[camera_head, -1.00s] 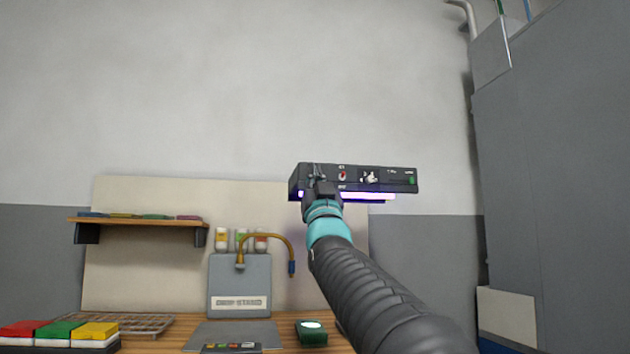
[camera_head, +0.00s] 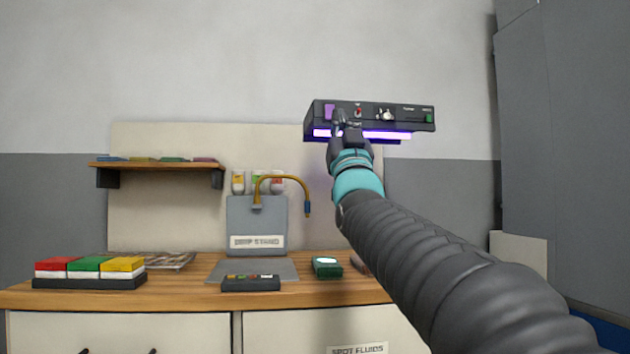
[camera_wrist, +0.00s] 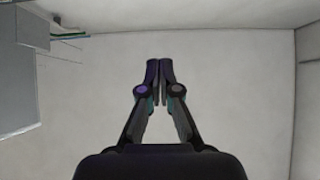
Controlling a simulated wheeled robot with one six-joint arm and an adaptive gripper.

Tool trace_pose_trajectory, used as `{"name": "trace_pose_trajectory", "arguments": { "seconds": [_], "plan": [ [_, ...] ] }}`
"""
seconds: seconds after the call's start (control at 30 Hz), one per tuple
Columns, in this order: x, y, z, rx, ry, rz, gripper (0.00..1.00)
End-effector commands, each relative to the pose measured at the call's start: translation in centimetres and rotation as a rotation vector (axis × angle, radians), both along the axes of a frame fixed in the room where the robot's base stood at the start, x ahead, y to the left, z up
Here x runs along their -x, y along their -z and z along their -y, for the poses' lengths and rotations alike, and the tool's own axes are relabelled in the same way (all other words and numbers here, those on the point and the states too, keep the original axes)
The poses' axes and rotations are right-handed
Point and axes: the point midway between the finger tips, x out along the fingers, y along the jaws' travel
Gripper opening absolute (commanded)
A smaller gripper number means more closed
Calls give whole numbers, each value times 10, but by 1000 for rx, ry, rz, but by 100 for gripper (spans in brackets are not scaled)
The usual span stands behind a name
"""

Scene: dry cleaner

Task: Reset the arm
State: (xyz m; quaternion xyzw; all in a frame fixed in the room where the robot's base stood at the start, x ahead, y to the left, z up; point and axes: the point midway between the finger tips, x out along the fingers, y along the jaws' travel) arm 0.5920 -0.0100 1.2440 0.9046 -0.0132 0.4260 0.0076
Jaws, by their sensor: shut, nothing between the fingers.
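My gripper (camera_wrist: 159,75) shows in the wrist view with its two fingers together, shut and empty, against a plain pale surface. In the head view my gripper (camera_head: 345,122) is raised at the end of my arm. It overlaps the lower left part of a black box-shaped unit (camera_head: 400,115) with a glowing violet strip under it. I cannot tell how far apart the gripper and the unit are.
A wooden counter (camera_head: 200,295) holds a grey stand (camera_head: 258,220), a dark green item (camera_head: 327,267) and a tray (camera_head: 90,283) with red, green and yellow blocks. A shelf (camera_head: 155,166) hangs at left. A grey cabinet (camera_head: 570,150) stands at right.

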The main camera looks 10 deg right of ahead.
Motion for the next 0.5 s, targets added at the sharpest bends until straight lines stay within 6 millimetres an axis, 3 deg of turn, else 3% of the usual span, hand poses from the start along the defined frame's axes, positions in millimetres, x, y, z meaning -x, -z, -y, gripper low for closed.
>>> {"name": "trace_pose_trajectory", "arguments": {
  "seconds": [0.27, 0.37, 0.5],
  "plan": [
    [-13, 12, 0, -3, -2, -79, 0],
    [-40, 49, 0, -6, -4, -237, 0],
    [-72, 133, 1, -13, -6, -520, 0]
  ]
}}
